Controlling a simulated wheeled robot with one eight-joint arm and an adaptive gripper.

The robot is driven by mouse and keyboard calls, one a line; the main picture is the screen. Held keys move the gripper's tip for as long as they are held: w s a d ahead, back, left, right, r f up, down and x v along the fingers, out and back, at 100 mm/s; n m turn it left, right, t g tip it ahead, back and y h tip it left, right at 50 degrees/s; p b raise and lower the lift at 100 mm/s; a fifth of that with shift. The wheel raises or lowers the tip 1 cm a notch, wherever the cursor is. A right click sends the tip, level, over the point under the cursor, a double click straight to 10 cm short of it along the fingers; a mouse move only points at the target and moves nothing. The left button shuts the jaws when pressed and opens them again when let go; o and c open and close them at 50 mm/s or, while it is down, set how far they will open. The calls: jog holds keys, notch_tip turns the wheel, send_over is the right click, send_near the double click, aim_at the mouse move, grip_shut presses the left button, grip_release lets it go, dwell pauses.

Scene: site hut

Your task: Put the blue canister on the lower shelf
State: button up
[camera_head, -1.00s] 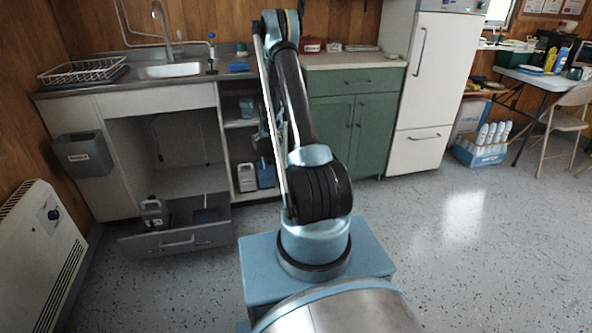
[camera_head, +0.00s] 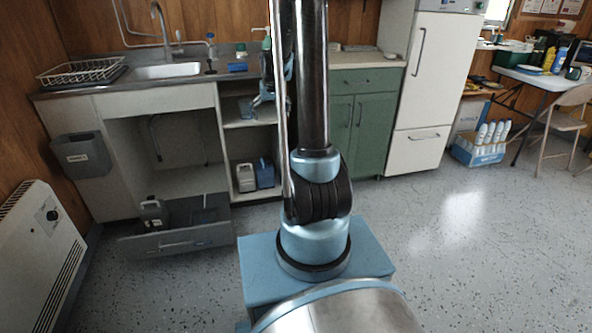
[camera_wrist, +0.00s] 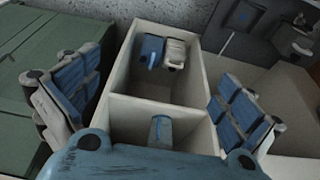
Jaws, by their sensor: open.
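The blue canister (camera_head: 265,173) stands on the lower shelf (camera_head: 256,196) of the open shelf unit, beside a pale grey canister (camera_head: 245,177). In the wrist view the blue canister (camera_wrist: 152,50) shows next to the pale one (camera_wrist: 174,53), both in the farther compartment. My gripper (camera_head: 262,101) is in front of the upper part of the unit, above and apart from the canister. In the wrist view its fingers (camera_wrist: 158,100) are spread wide with nothing between them. My arm hides part of the unit in the head view.
A blue-grey item (camera_head: 246,108) stands on the upper shelf (camera_head: 240,124). Green cabinet doors (camera_head: 366,125) adjoin the unit's right.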

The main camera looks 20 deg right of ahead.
jog(key=s+r, duration=0.3)
jog(key=s, duration=0.8)
jog(key=s+r, duration=0.3)
jog(key=s, duration=0.8)
jog(key=s+f, duration=0.3)
jog(key=s, duration=0.7)
jog(key=s+f+g, duration=0.1)
jog(key=s+f, duration=0.2)
jog(key=s, duration=0.7)
jog(key=shift+s+f, duration=0.25)
jog(key=shift+s, duration=0.15)
